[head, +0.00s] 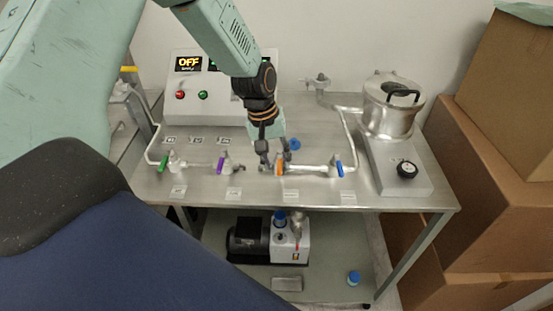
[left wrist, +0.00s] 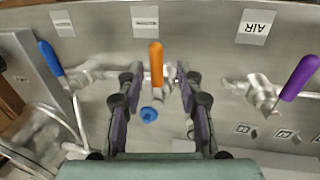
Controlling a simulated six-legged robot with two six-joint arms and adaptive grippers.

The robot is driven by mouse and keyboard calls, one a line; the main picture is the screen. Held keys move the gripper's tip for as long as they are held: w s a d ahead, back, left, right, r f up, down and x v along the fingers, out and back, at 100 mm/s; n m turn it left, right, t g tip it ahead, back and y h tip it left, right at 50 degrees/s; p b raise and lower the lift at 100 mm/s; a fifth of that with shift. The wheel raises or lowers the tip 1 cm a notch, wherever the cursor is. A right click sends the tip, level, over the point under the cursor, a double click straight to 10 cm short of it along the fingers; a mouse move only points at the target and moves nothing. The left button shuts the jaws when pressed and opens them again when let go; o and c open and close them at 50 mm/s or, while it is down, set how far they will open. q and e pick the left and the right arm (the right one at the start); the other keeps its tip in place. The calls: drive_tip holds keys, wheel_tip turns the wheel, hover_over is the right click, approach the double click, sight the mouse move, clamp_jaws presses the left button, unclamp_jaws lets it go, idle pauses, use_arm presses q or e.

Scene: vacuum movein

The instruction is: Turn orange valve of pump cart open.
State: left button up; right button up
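The orange valve handle (head: 280,168) is on the pipe along the front of the metal pump cart (head: 380,205). In the left wrist view the orange handle (left wrist: 156,62) points straight up in the picture. My left gripper (head: 273,160) is over this valve from above, partly covering it. In the left wrist view my left gripper (left wrist: 158,78) is open, with one finger on each side of the orange handle. Gaps show between handle and fingers there; contact lower down cannot be told. My right gripper is not in view.
Green (head: 164,163), purple (head: 221,166) and blue (head: 339,168) valve handles share the pipe line. A metal pot (head: 388,115) stands at right, a control box reading OFF (head: 188,80) at back. A pump (head: 285,243) sits on the lower shelf. Cardboard boxes (head: 490,150) stand at right.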

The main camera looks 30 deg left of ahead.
use_arm(q)
drive_tip(key=shift+s+d+r, duration=0.1)
drive_tip(key=shift+d, duration=0.2)
drive_tip(key=shift+c, duration=0.9)
drive_tip(key=shift+w+a, duration=0.2)
drive_tip(key=c, duration=0.5)
drive_tip(key=shift+d, duration=0.1)
clamp_jaws()
drive_tip(key=shift+s, duration=0.1)
